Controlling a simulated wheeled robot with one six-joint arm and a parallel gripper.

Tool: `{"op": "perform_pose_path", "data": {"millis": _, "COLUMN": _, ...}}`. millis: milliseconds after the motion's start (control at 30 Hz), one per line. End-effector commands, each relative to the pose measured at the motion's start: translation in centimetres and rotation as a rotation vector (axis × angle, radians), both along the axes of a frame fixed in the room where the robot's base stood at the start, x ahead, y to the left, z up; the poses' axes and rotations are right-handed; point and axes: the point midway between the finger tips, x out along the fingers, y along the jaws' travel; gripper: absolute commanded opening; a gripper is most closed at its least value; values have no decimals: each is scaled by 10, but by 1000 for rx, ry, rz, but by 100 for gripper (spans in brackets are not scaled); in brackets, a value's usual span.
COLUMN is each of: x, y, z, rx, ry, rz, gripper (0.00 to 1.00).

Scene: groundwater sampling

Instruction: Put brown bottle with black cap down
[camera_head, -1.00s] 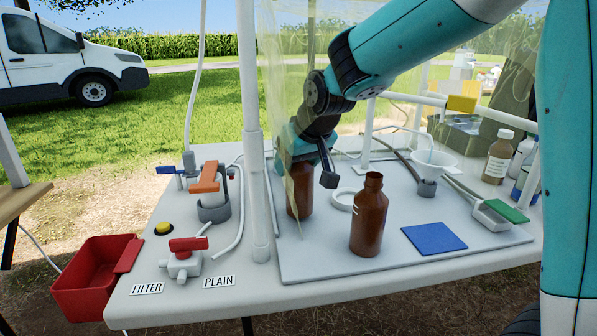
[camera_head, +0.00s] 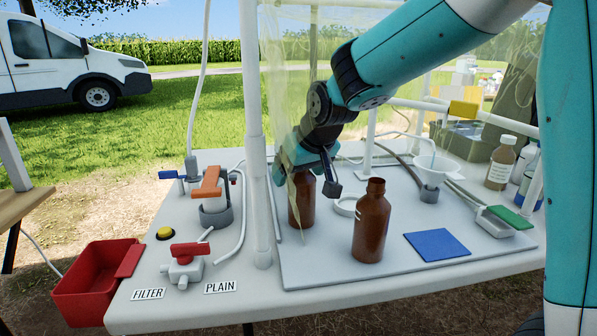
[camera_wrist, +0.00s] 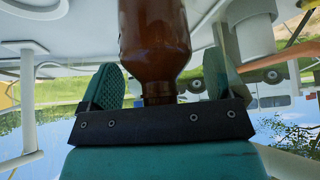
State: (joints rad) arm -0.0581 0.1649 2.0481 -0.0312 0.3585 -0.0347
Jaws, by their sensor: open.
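A brown bottle (camera_head: 301,203) stands upright, as far as I can see, on the grey board (camera_head: 325,268) at its left side, behind the thin clear sheet. My gripper (camera_head: 308,163) is at the top of this bottle and hides its upper part. In the wrist view, which looks upside down, the bottle (camera_wrist: 156,45) is between the fingers of my gripper (camera_wrist: 160,88). The fingers are apart, with gaps on both sides of the neck. I cannot make out its black cap. A second brown bottle (camera_head: 371,225), uncapped, stands in front to the right.
A white ring (camera_head: 345,206) lies close behind the uncapped bottle. A blue square (camera_head: 436,245), a white funnel (camera_head: 434,172) and a white-capped brown bottle (camera_head: 500,165) are to the right. A white post (camera_head: 256,150) and clear sheet (camera_head: 290,60) stand left of my gripper.

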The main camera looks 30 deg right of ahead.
Motion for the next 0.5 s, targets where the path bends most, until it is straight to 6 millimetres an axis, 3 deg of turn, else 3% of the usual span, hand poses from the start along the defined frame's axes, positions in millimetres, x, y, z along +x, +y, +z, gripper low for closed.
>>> {"op": "perform_pose_path", "data": {"millis": 300, "x": -35, "y": -4, "z": 59, "rx": 1, "ry": -6, "rz": 0, "gripper": 88}}
{"op": "perform_pose_path", "data": {"millis": 500, "x": -54, "y": -6, "z": 87, "rx": 0, "ry": -4, "rz": 0, "gripper": 88}}
